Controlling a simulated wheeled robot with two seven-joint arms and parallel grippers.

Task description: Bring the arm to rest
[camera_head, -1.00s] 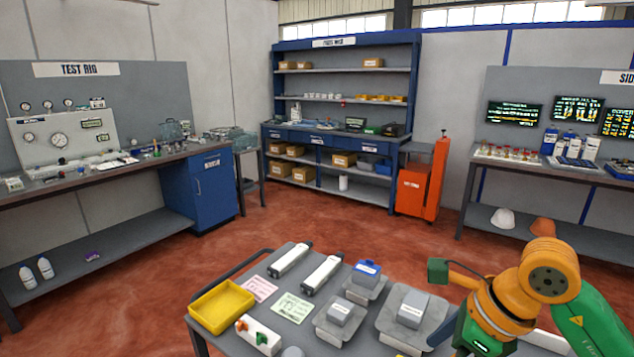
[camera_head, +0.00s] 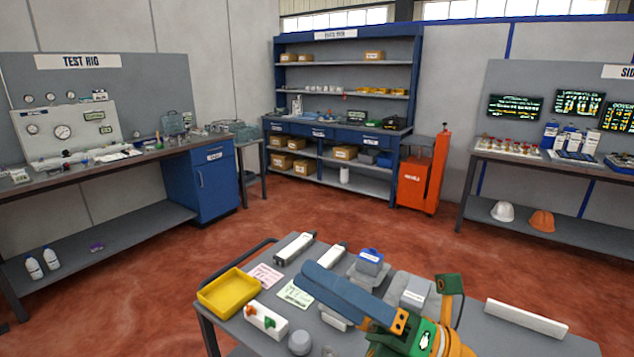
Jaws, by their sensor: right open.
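My right gripper (camera_head: 308,277) reaches in from the bottom right with its long blue fingers pointing left over the grey cart table (camera_head: 262,342). The fingers look open, with nothing seen between them. They cover part of a white long unit (camera_head: 332,254) and the grey parts in the middle of the cart. A green and orange part of my arm shows behind the fingers. My left gripper is not in view.
On the cart stand a yellow tray (camera_head: 229,292), a white block with green and orange knobs (camera_head: 266,319), a blue-topped box (camera_head: 369,262), a grey box (camera_head: 415,292) and a long white bar (camera_head: 526,319). Red floor lies clear beyond, up to the orange cabinet (camera_head: 424,177).

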